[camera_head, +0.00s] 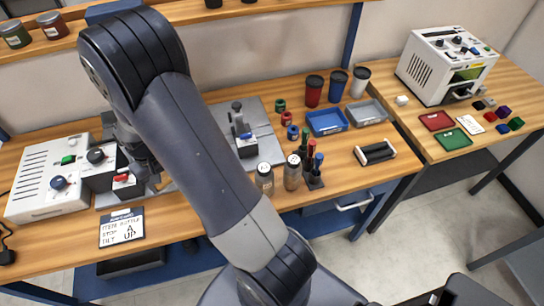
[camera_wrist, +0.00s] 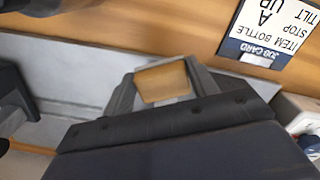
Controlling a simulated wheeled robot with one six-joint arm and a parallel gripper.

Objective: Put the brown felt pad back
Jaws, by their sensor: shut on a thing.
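My gripper (camera_wrist: 162,90) shows in the wrist view with its two grey fingers on either side of a tan-brown flat piece, which appears to be the brown felt pad (camera_wrist: 163,82). The fingers are shut on it and cover its edges. A grey metal plate (camera_wrist: 75,85) lies behind it. In the head view my gripper (camera_head: 152,178) is low beside the white-and-black machine, partly hidden by my arm. The pad cannot be made out there.
A white machine (camera_head: 50,182) with knobs stands at left. A job card (camera_head: 122,228) lies at the bench front; it also shows in the wrist view (camera_wrist: 272,30). Bottles (camera_head: 292,172), a blue tray (camera_head: 327,122) and a grey tray (camera_head: 367,113) stand right of my arm.

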